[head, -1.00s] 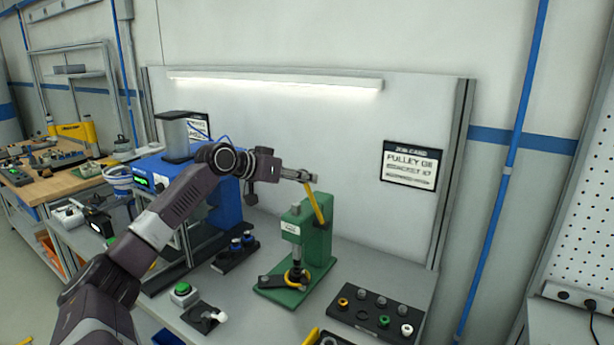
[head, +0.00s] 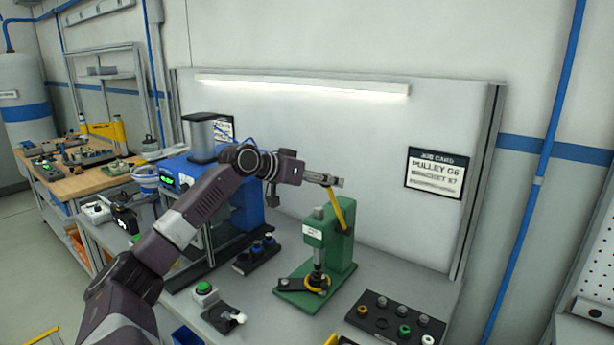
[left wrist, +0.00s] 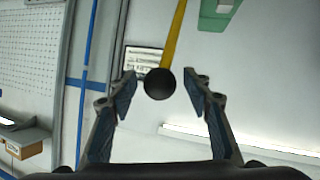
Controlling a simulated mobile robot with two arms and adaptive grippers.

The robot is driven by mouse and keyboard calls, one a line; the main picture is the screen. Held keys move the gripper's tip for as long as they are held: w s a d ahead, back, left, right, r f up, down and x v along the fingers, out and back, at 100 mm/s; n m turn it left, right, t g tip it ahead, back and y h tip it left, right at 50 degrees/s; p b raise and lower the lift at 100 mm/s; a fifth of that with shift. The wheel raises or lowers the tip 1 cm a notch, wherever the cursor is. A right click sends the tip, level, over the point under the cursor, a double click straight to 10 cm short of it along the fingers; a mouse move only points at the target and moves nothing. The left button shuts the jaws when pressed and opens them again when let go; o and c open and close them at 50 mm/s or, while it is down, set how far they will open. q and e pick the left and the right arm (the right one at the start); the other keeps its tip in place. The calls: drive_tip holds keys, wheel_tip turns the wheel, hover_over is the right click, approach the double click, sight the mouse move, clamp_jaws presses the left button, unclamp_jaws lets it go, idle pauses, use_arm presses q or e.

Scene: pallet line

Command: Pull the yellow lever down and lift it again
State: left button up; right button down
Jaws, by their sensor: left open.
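The yellow lever (head: 340,215) is on the green press (head: 340,250) and stands raised, its top end pointing up. In the left wrist view the lever (left wrist: 174,38) ends in a round black knob (left wrist: 159,84). My left gripper (head: 336,182) is at the top of the lever. In the left wrist view its open fingers (left wrist: 160,86) stand on either side of the knob, with a gap on both sides. In the head view the knob is hidden by the gripper. My right gripper is in neither view.
A yellow ring (head: 317,284) lies under the press ram. A black tray (head: 395,322) with several small parts is at the right. A blue machine (head: 245,205) is behind my left arm.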

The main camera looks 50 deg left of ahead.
use_arm(q)
drive_tip(key=v, duration=1.1)
drive_tip(key=shift+s, duration=0.1)
idle(0.4)
